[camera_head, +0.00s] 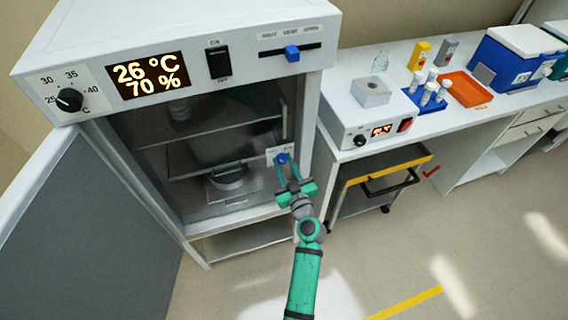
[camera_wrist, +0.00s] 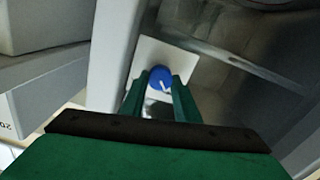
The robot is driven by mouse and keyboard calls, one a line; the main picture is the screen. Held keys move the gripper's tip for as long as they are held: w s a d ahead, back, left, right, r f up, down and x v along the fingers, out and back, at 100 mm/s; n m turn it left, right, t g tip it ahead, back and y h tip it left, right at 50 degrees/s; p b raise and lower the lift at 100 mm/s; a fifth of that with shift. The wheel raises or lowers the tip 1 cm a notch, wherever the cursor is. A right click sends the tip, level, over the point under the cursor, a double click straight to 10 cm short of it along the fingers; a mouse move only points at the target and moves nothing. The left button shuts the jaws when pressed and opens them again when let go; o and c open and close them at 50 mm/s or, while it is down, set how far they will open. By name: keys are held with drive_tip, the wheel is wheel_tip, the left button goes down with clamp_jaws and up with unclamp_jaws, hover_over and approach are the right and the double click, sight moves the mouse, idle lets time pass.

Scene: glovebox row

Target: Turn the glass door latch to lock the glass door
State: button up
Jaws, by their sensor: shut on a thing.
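The glass door (camera_head: 190,145) closes the front of the incubator, and shelves and a round dark item show through it. Its latch is a small blue knob (camera_head: 283,158) on a white plate at the door's right edge. In the wrist view the blue latch knob (camera_wrist: 160,77) bears a white mark, and the white plate (camera_wrist: 146,57) is behind it. My green gripper (camera_head: 287,180) reaches up to the latch from below. Its two fingers (camera_wrist: 160,92) are shut on the knob, one on each side. The fingers partly cover the plate's lower part.
The grey outer door (camera_head: 85,235) stands swung open at the left. The incubator's top panel (camera_head: 200,50) has a dial, display, switch and blue slider. A white bench (camera_head: 455,95) with a small heater, tubes and boxes is at right. A cart (camera_head: 375,185) stands beneath it.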

drive_tip(key=m, duration=0.4)
drive_tip(key=shift+d, duration=0.1)
drive_tip(key=m, duration=0.4)
drive_tip(key=shift+d+m, duration=0.1)
drive_tip(key=shift+m, duration=0.2)
drive_tip(key=m, duration=0.4)
drive_tip(key=shift+f, duration=0.1)
drive_tip(key=shift+w+d+m, duration=0.1)
drive_tip(key=shift+m, duration=2.2)
drive_tip(key=o, duration=1.1)
drive_tip(key=shift+c, duration=0.2)
